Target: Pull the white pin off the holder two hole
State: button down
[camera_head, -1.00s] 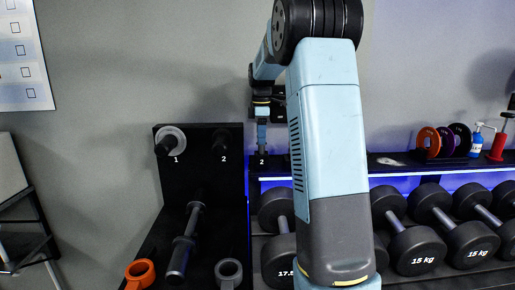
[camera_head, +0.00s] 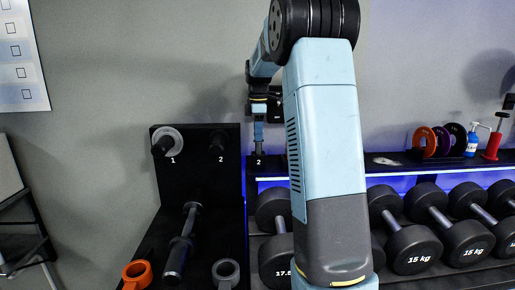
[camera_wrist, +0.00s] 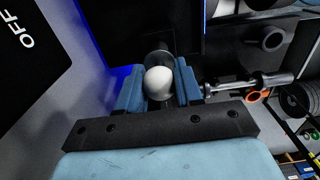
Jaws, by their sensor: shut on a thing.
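The white pin (camera_wrist: 158,80) shows a rounded white head in the wrist view, between my two blue fingers. My gripper (camera_wrist: 159,92) is shut on it. In the head view my gripper (camera_head: 258,138) points down just above the small black holder marked 2 (camera_head: 259,161), at the left end of the shelf. The pin is hidden there behind the fingers. A clear or grey round part shows just beyond the white head in the wrist view; whether the pin's lower end sits in the hole cannot be told.
A black stand holds pegs marked 1 (camera_head: 164,141) and 2 (camera_head: 218,141); a pale ring hangs on peg 1. A short bar (camera_head: 181,245), an orange collar (camera_head: 137,273) and a grey collar (camera_head: 226,271) are below. Dumbbells (camera_head: 411,249) and coloured discs (camera_head: 425,141) stand right.

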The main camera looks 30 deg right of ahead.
jog(key=shift+s+r, duration=0.1)
jog(key=shift+r, duration=5.1)
